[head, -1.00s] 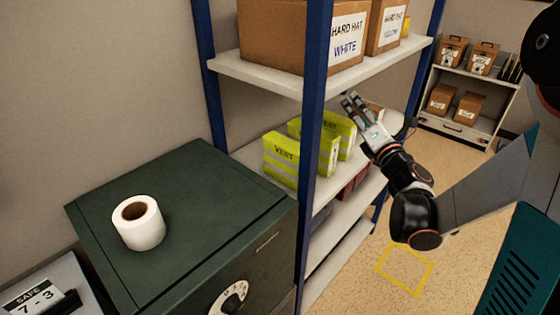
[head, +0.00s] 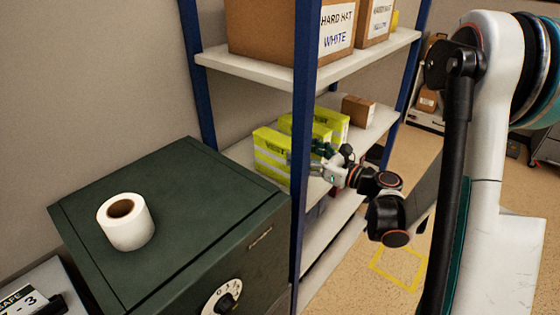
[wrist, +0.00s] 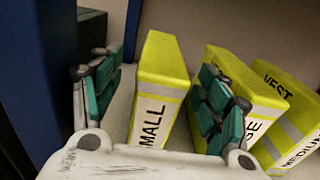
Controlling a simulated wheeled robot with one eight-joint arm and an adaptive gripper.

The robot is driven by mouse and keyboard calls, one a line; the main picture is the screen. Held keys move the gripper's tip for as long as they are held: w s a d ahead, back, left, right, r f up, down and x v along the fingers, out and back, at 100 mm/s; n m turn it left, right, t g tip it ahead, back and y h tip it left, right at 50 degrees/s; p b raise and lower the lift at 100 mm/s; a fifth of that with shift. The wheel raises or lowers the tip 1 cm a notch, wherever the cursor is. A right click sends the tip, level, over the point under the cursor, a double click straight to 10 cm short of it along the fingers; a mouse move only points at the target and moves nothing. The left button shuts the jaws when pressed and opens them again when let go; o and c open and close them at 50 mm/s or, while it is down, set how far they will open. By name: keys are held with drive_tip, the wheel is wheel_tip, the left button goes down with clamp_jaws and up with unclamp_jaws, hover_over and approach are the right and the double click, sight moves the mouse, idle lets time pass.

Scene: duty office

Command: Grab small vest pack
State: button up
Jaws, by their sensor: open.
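The small vest pack (wrist: 160,75) is yellow-green with a grey band and a white label ending in "MALL". It stands upright on the middle shelf. In the head view it appears to be the leftmost pack (head: 269,155). My gripper (wrist: 160,96) is open, with one finger to each side of the small pack in the wrist view. Whether the fingertips reach past its near face I cannot tell. In the head view my gripper (head: 318,164) is at the front of the packs, partly behind the blue post.
The large pack (wrist: 257,85) stands close right of the small one, near my right finger, with the medium pack (wrist: 288,105) beyond. A blue post (head: 305,110) rises close on the left. The upper shelf (head: 270,74) holds hard hat boxes. A green safe (head: 180,190) stands left.

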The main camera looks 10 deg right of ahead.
sight(287, 141)
drive_tip(key=b+x, duration=0.1)
drive_tip(key=x, duration=0.5)
drive_tip(key=shift+w+r+b, duration=0.2)
drive_tip(key=shift+r+b, duration=0.05)
drive_tip(key=shift+b, duration=0.15)
drive_tip(key=c, duration=1.6)
drive_tip(key=shift+r, duration=0.2)
drive_tip(key=shift+c, duration=0.2)
